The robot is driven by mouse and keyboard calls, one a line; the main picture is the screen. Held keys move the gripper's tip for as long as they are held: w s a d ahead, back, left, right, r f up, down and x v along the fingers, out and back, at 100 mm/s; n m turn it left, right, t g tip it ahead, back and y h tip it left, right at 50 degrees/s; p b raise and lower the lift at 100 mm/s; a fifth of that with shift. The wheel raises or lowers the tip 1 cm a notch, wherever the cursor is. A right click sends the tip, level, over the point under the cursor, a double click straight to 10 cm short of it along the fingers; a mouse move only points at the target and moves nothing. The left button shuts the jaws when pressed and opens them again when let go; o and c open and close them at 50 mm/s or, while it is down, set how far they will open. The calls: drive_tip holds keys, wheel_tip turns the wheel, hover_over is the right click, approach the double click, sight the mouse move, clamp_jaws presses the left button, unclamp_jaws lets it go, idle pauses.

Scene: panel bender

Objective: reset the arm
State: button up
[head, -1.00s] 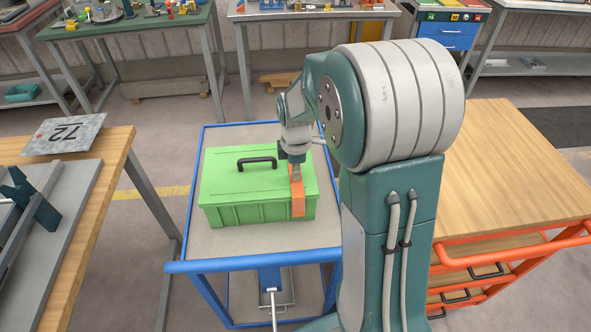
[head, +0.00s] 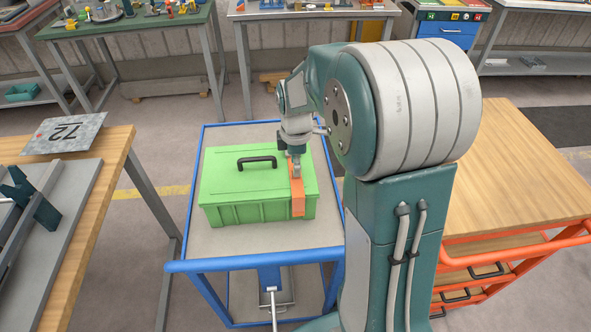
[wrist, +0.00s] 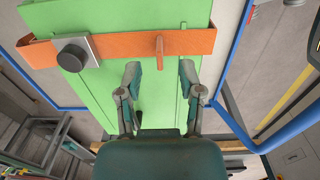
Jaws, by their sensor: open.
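My arm rises in the right half of the head view and bends over to the left, toward a green toolbox (head: 235,190) on a blue-framed cart (head: 225,265). My gripper (head: 296,168) is above the right end of the toolbox, beside an orange strap (head: 298,198). In the wrist view my gripper (wrist: 160,78) is open with nothing between its fingers. The orange strap (wrist: 190,42) crosses the green toolbox (wrist: 140,15) just beyond the fingertips. A grey plate with a dark round knob (wrist: 72,58) sits on the strap.
A wooden bench (head: 110,148) with a plate marked 72 (head: 65,134) stands at left. A wood-topped orange cart (head: 505,180) stands at right, close to my arm. Workbenches line the back wall. Floor shows between the carts and those benches.

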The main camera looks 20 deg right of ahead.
wheel_tip(320, 180, up, 8)
drive_tip(key=s+a+r+m+t, duration=0.2)
drive_tip(key=s+a+m, duration=0.1)
drive_tip(key=s+m, duration=0.4)
drive_tip(key=s+a+r+m+t, duration=0.3)
drive_tip(key=s+m, duration=0.4)
drive_tip(key=s, duration=0.6)
drive_tip(key=shift+a+r, duration=0.35)
drive_tip(key=shift+a, duration=0.45)
